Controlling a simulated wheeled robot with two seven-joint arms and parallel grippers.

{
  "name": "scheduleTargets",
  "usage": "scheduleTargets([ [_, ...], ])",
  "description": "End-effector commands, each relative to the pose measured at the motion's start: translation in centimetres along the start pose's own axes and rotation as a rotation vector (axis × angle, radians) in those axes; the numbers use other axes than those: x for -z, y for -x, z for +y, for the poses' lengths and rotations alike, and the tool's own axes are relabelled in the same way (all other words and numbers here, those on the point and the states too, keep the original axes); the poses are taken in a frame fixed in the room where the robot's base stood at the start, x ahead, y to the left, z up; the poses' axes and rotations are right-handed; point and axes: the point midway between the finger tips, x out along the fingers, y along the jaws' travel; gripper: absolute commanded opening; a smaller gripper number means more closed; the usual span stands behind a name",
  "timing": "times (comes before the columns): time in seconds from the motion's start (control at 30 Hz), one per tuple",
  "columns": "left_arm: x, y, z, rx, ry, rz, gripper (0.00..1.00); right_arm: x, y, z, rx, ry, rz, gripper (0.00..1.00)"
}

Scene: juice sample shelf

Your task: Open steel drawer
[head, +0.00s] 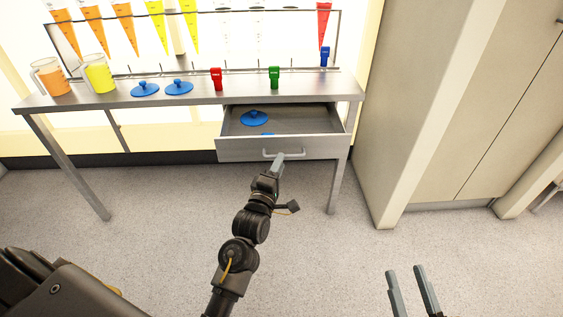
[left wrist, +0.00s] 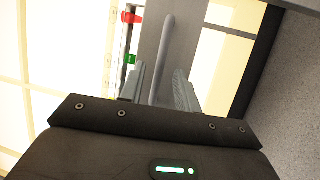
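The steel drawer (head: 262,149) under the right end of the table is pulled out, and its inside shows. Its bar handle (head: 284,154) is on the front face. My left gripper (head: 279,162) is at the handle. In the left wrist view, its two fingers (left wrist: 160,70) stand apart, one on each side of the handle bar (left wrist: 163,55), with a visible gap beside the bar. My right gripper (head: 408,274) is open and empty above the floor at the lower right, away from the drawer.
Blue lids lie in the drawer (head: 255,118) and on the steel table (head: 145,89). Two juice jugs (head: 99,75), a red clip (head: 216,79) and a green clip (head: 274,77) stand on the table. A cabinet (head: 440,100) stands right of the table. The floor (head: 330,240) in front is clear.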

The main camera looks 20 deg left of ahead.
Motion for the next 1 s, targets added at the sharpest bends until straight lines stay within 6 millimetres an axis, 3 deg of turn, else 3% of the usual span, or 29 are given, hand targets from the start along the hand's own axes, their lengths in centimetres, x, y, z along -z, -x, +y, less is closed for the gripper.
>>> scheduleTargets([
  [0.2,0.0,-2.1,-0.1,0.001,-0.001,0.000,0.32,0.5,-0.1,0.4,-0.012,0.002,0.055,0.36],
  [0.53,0.0,-2.4,0.0,0.001,-0.001,0.000,0.32,0.7,-0.1,0.5,-0.015,0.003,0.064,0.36],
  [0.8,0.0,-2.4,0.0,0.001,-0.001,-0.001,0.00,0.6,-0.1,0.5,-0.015,0.003,0.063,0.36],
  [1.0,0.0,-2.4,0.0,0.001,-0.001,-0.001,0.00,0.6,-0.1,0.5,-0.015,0.003,0.062,0.36],
])
